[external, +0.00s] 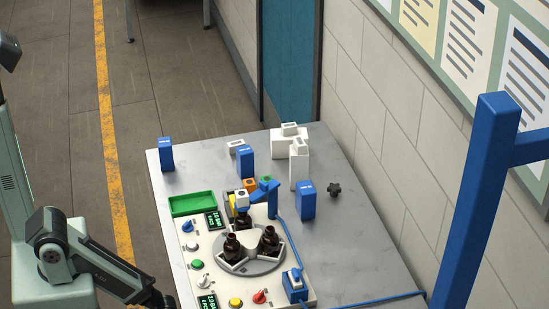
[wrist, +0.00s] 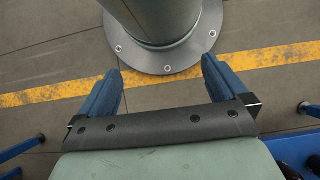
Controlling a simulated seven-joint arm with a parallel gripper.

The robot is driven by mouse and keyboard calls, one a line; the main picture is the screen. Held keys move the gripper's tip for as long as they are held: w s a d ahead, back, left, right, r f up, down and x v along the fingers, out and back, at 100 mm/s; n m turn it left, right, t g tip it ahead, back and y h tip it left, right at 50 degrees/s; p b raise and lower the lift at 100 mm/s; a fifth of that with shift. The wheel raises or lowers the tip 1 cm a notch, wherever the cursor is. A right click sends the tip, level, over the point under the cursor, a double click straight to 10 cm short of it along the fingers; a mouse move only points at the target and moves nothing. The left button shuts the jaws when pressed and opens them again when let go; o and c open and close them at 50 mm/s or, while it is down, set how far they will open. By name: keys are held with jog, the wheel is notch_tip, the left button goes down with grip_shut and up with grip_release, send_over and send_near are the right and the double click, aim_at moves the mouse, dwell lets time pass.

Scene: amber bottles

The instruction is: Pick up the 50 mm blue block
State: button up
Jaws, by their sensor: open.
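Three upright blue blocks with small pale labels stand on the grey table. One is at the far left corner (external: 166,155), one is near the back middle (external: 245,162) and one is to the right (external: 306,201). I cannot read the labels, so I cannot tell which is the 50 mm one. In the wrist view my gripper (wrist: 161,66) is open, with two blue fingers wide apart and nothing between them. It points at the floor and a round grey bolted base, and no block shows there. In the external view my arm is at the lower left, off the table's left side; the fingers are not clear there.
The grey table (external: 345,255) holds a control panel with buttons, a round turntable (external: 262,262) with amber bottles (external: 269,240), a green tray (external: 192,204), white blocks (external: 299,165) and a black knob (external: 334,189). A blue post (external: 478,200) stands right.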

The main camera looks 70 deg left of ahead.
jog(key=c, duration=0.3)
jog(key=shift+c, duration=0.2)
